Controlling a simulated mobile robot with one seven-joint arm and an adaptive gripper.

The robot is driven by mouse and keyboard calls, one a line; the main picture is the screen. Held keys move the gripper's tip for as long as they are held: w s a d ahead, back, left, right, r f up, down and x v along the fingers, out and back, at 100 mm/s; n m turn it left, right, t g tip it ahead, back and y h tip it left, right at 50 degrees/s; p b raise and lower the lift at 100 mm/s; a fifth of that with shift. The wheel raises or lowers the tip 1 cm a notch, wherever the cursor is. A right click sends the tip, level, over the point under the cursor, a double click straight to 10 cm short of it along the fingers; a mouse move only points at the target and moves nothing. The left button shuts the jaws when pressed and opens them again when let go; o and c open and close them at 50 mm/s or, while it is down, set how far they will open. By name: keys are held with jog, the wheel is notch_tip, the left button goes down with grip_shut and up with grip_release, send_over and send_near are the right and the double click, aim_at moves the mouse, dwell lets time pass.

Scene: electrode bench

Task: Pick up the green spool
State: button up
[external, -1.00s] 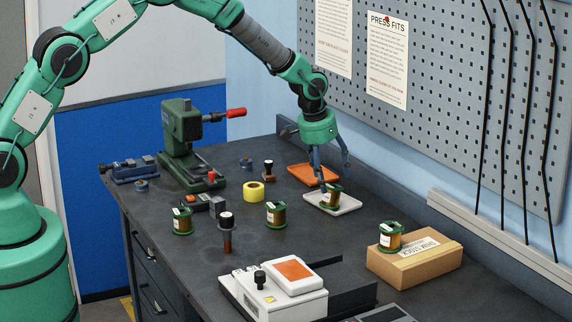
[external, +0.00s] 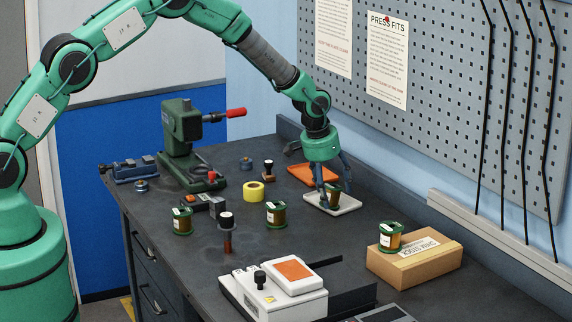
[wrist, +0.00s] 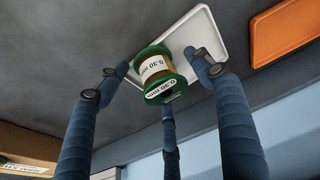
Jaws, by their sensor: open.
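A green-flanged spool (external: 333,198) with copper-coloured winding and a white label stands on a white tray (external: 347,206). In the wrist view this spool (wrist: 158,76) shows "0.30 mm" labels and lies between my fingers. My gripper (external: 337,187) is open, low over the tray, its fingers spread around the spool with no visible grip. Its fingers partly hide the spool in the external view. Similar green spools stand at the bench's left (external: 182,221), at its middle (external: 276,215) and on a cardboard box (external: 390,237).
An orange tray (external: 312,174) lies just behind the white one. A yellow tape roll (external: 253,192), a dark-headed stamp (external: 227,232) and a green press (external: 187,145) stand to the left. A white machine (external: 275,290) is in front. The pegboard wall (external: 440,80) rises behind.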

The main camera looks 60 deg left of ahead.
aim_at(330, 185)
grip_shut()
dwell(0.3)
jog(key=shift+r, duration=5.1)
